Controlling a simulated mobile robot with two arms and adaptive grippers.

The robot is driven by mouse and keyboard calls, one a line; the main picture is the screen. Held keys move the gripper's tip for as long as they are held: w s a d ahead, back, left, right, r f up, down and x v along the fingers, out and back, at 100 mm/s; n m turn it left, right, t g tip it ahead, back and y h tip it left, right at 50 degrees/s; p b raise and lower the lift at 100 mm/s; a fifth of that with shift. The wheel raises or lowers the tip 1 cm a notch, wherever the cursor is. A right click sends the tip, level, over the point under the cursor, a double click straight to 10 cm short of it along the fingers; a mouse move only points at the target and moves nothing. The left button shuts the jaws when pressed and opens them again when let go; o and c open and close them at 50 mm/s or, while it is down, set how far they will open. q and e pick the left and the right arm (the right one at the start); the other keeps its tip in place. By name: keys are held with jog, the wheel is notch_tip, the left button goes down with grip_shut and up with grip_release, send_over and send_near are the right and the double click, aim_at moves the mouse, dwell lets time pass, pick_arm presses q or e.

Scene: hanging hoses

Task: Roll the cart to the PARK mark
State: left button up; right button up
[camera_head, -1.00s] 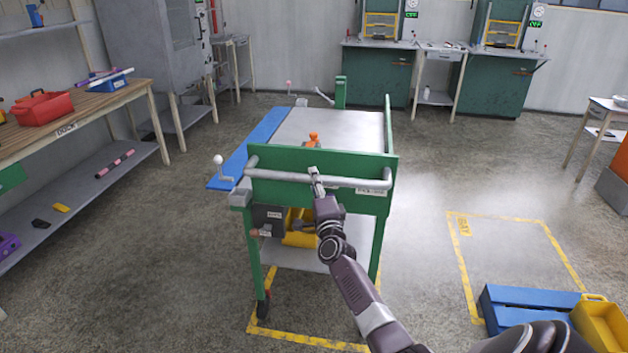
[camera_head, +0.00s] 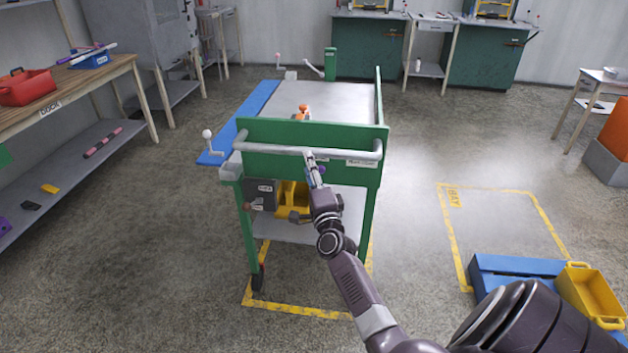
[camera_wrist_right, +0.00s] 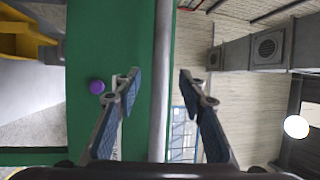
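The cart, with a green end panel (camera_head: 270,135), stands in the middle of the head view. Its grey push bar (camera_head: 270,150) runs across the near end. My right gripper (camera_head: 311,160) is at this bar, right of its middle. In the right wrist view the open fingers (camera_wrist_right: 158,78) lie on either side of the bar (camera_wrist_right: 160,125), with a gap on each side. A yellow floor outline (camera_head: 295,310) shows under the cart's near end. Another yellow outline (camera_head: 457,250) with a label lies to the right; I cannot read PARK on either. My left gripper is out of view.
A wooden bench (camera_head: 75,88) with a red toolbox (camera_head: 27,90) stands at left. A blue flap (camera_head: 236,125) sticks out from the cart's left side. A blue box (camera_head: 510,268) and yellow bin (camera_head: 592,295) are at lower right.

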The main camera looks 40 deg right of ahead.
jog(key=v, duration=0.5)
jog(key=shift+s+a+f, duration=0.15)
jog(key=shift+s+a, duration=0.05)
jog(key=shift+s, duration=0.15)
